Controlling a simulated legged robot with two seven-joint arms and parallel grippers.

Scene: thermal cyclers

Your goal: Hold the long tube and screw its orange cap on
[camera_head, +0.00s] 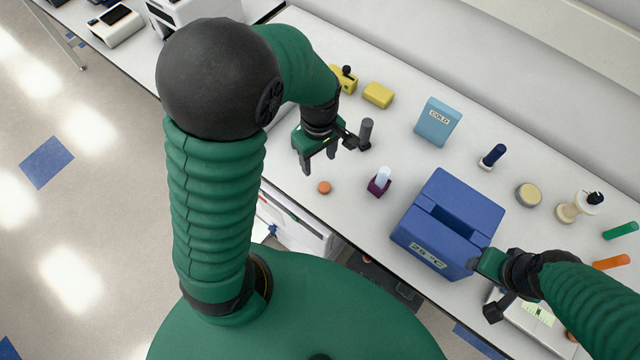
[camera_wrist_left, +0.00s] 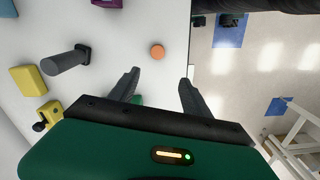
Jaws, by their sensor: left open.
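The orange cap (camera_head: 324,187) lies flat on the white bench near its front edge; it also shows in the left wrist view (camera_wrist_left: 157,51). A pale, long tube (camera_head: 383,174) stands upright in a small purple holder (camera_head: 377,189) to the cap's right. In the left wrist view only the holder's edge (camera_wrist_left: 106,3) shows. My left gripper (camera_head: 319,162) points down, open and empty, above the bench just behind the cap. The cap lies beyond the fingertips (camera_wrist_left: 159,81), not between them. My right gripper (camera_head: 486,288) looks open and empty beside the blue box's front right corner.
A blue box (camera_head: 463,205) stands right of the tube. A dark grey post (camera_head: 366,134), yellow blocks (camera_head: 378,94) and a light-blue COLD box (camera_head: 437,122) stand behind. A scale (camera_head: 540,318) is under my right arm. Bench around the cap is clear.

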